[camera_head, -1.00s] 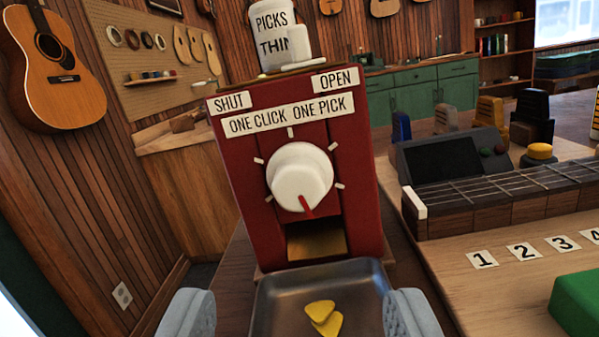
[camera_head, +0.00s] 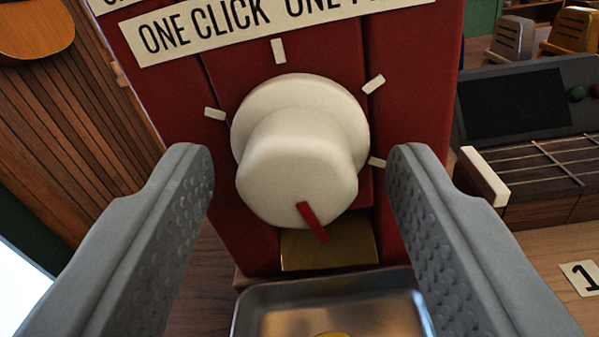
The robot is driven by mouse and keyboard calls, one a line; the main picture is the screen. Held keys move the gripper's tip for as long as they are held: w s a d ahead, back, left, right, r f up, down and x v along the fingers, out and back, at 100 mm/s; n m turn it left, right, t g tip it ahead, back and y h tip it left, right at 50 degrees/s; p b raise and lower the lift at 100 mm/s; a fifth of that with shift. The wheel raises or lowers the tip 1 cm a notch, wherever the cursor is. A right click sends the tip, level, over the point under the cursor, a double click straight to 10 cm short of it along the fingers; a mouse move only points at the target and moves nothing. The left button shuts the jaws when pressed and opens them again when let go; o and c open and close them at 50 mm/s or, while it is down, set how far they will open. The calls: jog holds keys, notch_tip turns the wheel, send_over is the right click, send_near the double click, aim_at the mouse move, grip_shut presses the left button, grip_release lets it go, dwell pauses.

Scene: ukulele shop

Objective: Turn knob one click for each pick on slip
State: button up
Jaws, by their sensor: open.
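The white round knob (camera_head: 296,160) sits on the front of the red dispenser (camera_head: 415,90). Its red pointer points down and slightly right, and white tick marks ring it. My gripper (camera_head: 300,165) is open, one grey finger on each side of the knob, with gaps between them and it. Below the knob is the brass-coloured chute opening (camera_head: 328,250). A metal tray (camera_head: 255,305) stands under it, with part of a yellow pick (camera_head: 342,334) at the bottom edge. The slip is not clearly in view.
A sign reading "ONE CLICK ONE P..." (camera_head: 205,35) is above the knob, partly cut off. At right are a fretted board (camera_head: 550,165), a dark screen (camera_head: 512,103) and a card marked 1 (camera_head: 582,278) on the wooden table.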

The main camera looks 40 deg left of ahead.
jog(key=c, duration=1)
jog(key=shift+o, duration=0.2)
jog(key=shift+m, duration=1.5)
jog(key=o, duration=1)
jog(key=shift+c, duration=0.2)
